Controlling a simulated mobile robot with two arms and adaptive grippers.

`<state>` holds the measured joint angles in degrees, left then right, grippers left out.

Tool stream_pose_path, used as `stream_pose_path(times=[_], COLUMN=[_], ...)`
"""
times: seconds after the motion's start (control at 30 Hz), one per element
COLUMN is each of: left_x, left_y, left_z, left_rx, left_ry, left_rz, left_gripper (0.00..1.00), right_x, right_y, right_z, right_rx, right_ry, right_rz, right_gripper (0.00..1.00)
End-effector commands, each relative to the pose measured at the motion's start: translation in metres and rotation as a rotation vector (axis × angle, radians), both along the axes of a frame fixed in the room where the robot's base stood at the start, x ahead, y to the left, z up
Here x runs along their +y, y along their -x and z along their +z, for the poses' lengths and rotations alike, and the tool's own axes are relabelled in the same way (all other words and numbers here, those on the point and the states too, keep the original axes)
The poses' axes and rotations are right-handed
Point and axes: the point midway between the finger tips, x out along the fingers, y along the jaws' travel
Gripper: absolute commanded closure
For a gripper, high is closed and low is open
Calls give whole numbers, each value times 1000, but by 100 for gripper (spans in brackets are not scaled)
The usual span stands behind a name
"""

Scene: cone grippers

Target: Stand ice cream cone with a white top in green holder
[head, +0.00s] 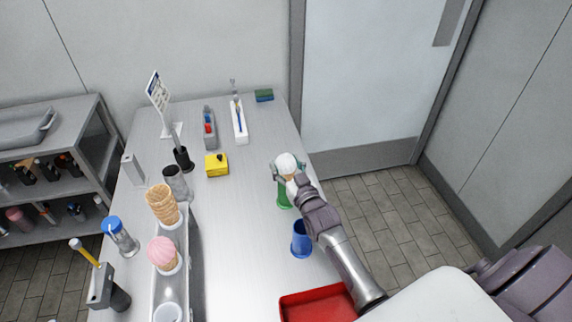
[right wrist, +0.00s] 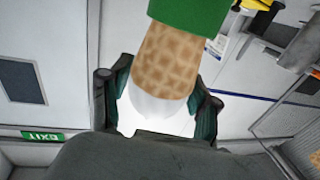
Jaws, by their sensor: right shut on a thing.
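The ice cream cone with a white top (head: 286,163) is held by my right gripper (head: 287,170) at the right side of the table. In the right wrist view, my right gripper (right wrist: 156,108) has its two fingers on either side of the white top (right wrist: 158,108). The tan waffle cone (right wrist: 168,52) runs from the white top to the green holder (right wrist: 188,12), whose edge hides the cone's far end. In the head view the green holder (head: 284,196) stands directly below the cone. How deep the cone sits is hidden. My left gripper is not in view.
A blue cup (head: 301,240) stands near my right forearm, with a red tray (head: 318,304) in front. A rack at left holds stacked cones (head: 162,204) and a pink-topped cone (head: 163,254). A yellow box (head: 216,165) stands farther back. The table's middle is clear.

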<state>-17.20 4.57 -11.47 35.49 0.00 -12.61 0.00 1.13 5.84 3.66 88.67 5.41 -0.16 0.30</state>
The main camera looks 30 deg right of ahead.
Motion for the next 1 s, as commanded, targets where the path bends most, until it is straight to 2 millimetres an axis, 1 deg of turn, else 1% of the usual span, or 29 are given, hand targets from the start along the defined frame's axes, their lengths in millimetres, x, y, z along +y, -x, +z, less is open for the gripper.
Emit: stream_pose_path(times=[0.17,0.2,0.27,0.3,0.37,0.67,0.77,0.87,1.0], left_x=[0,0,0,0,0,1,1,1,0], left_y=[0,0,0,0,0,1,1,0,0], left_z=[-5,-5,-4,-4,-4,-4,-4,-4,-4], left_rx=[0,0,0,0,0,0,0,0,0], left_ry=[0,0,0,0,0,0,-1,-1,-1], left_rz=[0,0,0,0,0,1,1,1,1], left_gripper=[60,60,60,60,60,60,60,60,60], right_x=[0,0,0,0,0,0,0,1,3], right_y=[0,0,0,0,0,0,5,18,48], right_z=[-6,-5,-5,-5,-5,-6,-6,-7,-7], right_rx=[-2,-2,-2,-2,-2,0,0,1,3], right_ry=[0,0,0,0,0,0,0,0,0], right_rz=[0,0,0,0,0,0,0,0,0], right_gripper=[55,35,25,19,9,9,9,9,9])
